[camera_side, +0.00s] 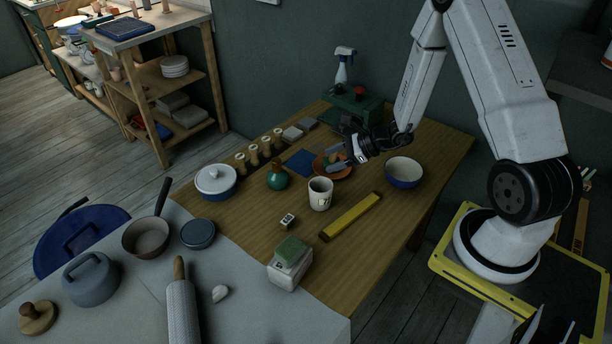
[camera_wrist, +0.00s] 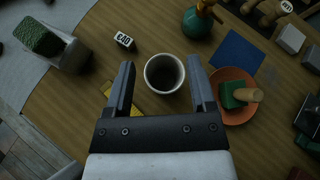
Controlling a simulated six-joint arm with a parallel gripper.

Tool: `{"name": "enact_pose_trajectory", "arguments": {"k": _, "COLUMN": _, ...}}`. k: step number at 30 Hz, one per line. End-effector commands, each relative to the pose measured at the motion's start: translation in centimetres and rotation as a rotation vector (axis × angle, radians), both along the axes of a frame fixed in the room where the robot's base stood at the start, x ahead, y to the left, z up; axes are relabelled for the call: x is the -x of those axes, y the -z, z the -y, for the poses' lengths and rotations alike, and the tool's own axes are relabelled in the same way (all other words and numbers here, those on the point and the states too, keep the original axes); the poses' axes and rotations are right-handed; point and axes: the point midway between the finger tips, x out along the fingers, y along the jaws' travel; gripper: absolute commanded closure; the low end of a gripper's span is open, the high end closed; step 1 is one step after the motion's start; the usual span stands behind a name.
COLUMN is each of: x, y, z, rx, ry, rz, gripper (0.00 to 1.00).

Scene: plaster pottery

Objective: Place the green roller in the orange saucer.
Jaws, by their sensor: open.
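The green roller (camera_wrist: 233,96), with a pale wooden handle, lies in the orange saucer (camera_wrist: 232,119) at the right of the wrist view. In the side view the saucer (camera_side: 344,173) is partly hidden behind my gripper, and the roller (camera_side: 334,158) shows only in small part. My gripper (camera_wrist: 160,63) is open and empty, its fingers apart with the white cup (camera_wrist: 164,74) seen between them from above. The right finger appears close to the saucer's left side. In the side view my gripper (camera_side: 338,157) is over the saucer area.
The cup (camera_side: 320,195), a teal vase (camera_side: 277,178), a blue-and-white bowl (camera_side: 403,172) and a yellow bar (camera_side: 351,216) stand around the saucer. A blue tile (camera_side: 301,162) lies behind it. A green sponge (camera_side: 290,249) rests on a pale block. Wood is bare near the front right edge.

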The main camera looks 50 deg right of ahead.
Motion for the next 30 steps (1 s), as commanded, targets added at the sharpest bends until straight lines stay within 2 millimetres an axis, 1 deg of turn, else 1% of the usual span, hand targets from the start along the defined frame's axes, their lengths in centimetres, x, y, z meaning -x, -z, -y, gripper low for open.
{"name": "enact_pose_trajectory", "arguments": {"k": 1, "x": 0.4, "y": -0.8, "z": -1.6, "rx": 0.039, "ry": -0.094, "rz": -0.006, "gripper": 0.29}}
{"name": "enact_pose_trajectory", "arguments": {"k": 3, "x": 1.2, "y": -1.5, "z": -3.5, "rx": 0.093, "ry": -0.219, "rz": -0.018, "gripper": 0.29}}
{"name": "enact_pose_trajectory", "arguments": {"k": 6, "x": 2.7, "y": -2.3, "z": -5.7, "rx": 0.179, "ry": -0.393, "rz": -0.030, "gripper": 0.29}}
{"name": "enact_pose_trajectory", "arguments": {"k": 9, "x": 4.2, "y": -3.2, "z": -7.5, "rx": 0.273, "ry": -0.566, "rz": -0.035, "gripper": 0.29}}
{"name": "enact_pose_trajectory", "arguments": {"k": 12, "x": 5.8, "y": -3.9, "z": -8.9, "rx": 0.375, "ry": -0.734, "rz": -0.031, "gripper": 0.29}}
{"name": "enact_pose_trajectory", "arguments": {"k": 16, "x": 7.8, "y": -4.8, "z": -10.0, "rx": 0.517, "ry": -0.947, "rz": -0.015, "gripper": 0.29}}
{"name": "enact_pose_trajectory", "arguments": {"k": 21, "x": 9.9, "y": -6.1, "z": -10.7, "rx": 0.720, "ry": -1.214, "rz": 0.028, "gripper": 0.29}}
{"name": "enact_pose_trajectory", "arguments": {"k": 25, "x": 11.0, "y": -7.1, "z": -10.9, "rx": 0.884, "ry": -1.407, "rz": 0.080, "gripper": 0.29}}
{"name": "enact_pose_trajectory", "arguments": {"k": 30, "x": 11.7, "y": -8.7, "z": -10.9, "rx": 1.112, "ry": -1.645, "rz": 0.176, "gripper": 0.29}}
